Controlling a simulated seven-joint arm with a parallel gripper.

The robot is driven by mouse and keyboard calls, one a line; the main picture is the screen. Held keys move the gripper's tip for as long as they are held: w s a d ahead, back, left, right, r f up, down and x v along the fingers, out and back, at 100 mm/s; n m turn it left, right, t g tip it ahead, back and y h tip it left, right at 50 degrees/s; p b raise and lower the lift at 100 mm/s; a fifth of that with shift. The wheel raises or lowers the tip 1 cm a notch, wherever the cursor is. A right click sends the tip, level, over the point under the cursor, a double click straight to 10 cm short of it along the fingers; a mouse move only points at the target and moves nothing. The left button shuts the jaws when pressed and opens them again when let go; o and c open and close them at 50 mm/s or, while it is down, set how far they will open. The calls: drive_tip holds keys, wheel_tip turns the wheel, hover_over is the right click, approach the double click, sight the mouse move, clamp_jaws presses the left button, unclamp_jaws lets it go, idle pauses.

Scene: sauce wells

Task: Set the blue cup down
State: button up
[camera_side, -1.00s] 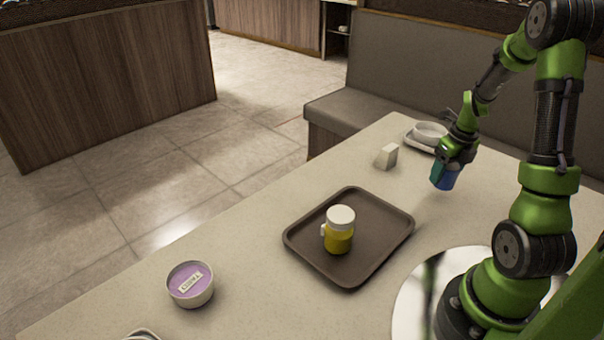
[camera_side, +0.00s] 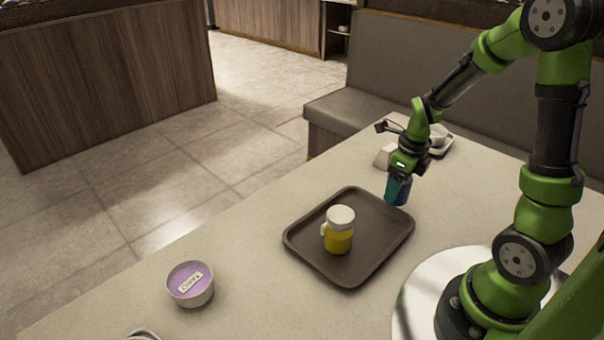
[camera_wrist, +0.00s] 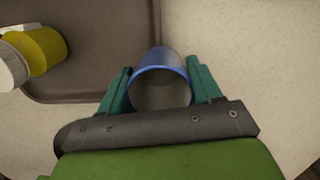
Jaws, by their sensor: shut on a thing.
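The blue cup (camera_side: 404,190) is held in my gripper (camera_side: 399,184) near the tray's upper right edge in the side view. In the wrist view the blue cup (camera_wrist: 160,78) sits upright between the two green fingers of my gripper (camera_wrist: 160,88), which press on its sides. I look into its open mouth, and the inside looks pale grey and empty. The side view does not clearly show whether its bottom touches the table.
A brown tray (camera_side: 377,262) holds a yellow jar with a white lid (camera_side: 339,232). A purple-topped tub (camera_side: 190,284) stands at the lower left. A white block (camera_side: 384,155) and a white bowl on a dish (camera_side: 438,135) lie behind my gripper.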

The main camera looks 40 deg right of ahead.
drive_tip(key=w+a+n, duration=0.1)
drive_tip(key=w+a, duration=0.1)
drive_tip(key=w+a+n, duration=0.1)
drive_tip(key=w+a, duration=0.1)
drive_tip(key=w, duration=0.1)
drive_tip(key=w+a+n, duration=0.1)
drive_tip(key=w+a, duration=0.1)
drive_tip(key=a, duration=0.1)
drive_tip(key=shift+w+r+n, duration=0.25)
drive_tip(key=shift+r+n, duration=0.05)
drive_tip(key=w+a+n, duration=0.1)
drive_tip(key=a, duration=0.1)
drive_tip(key=w+a+n, duration=0.1)
drive_tip(key=w+a, duration=0.1)
drive_tip(key=a, duration=0.1)
drive_tip(key=w+a+n, duration=0.1)
drive_tip(key=w+a, duration=0.1)
drive_tip(key=shift+a+r+y, duration=0.35)
drive_tip(key=shift+a+y, duration=0.05)
drive_tip(key=w+a+r+n+g, duration=0.1)
drive_tip(key=w+a+r+n, duration=0.2)
drive_tip(key=a, duration=0.5)
drive_tip(key=w+a+r+n, duration=0.15)
drive_tip(key=a+n, duration=0.25)
drive_tip(key=a, duration=0.5)
wheel_tip(320, 180, down, 6)
drive_tip(key=shift+d+r, duration=0.1)
drive_tip(key=shift+d, duration=0.05)
drive_tip(key=shift+w+f, duration=0.1)
drive_tip(key=shift+f, duration=2.15)
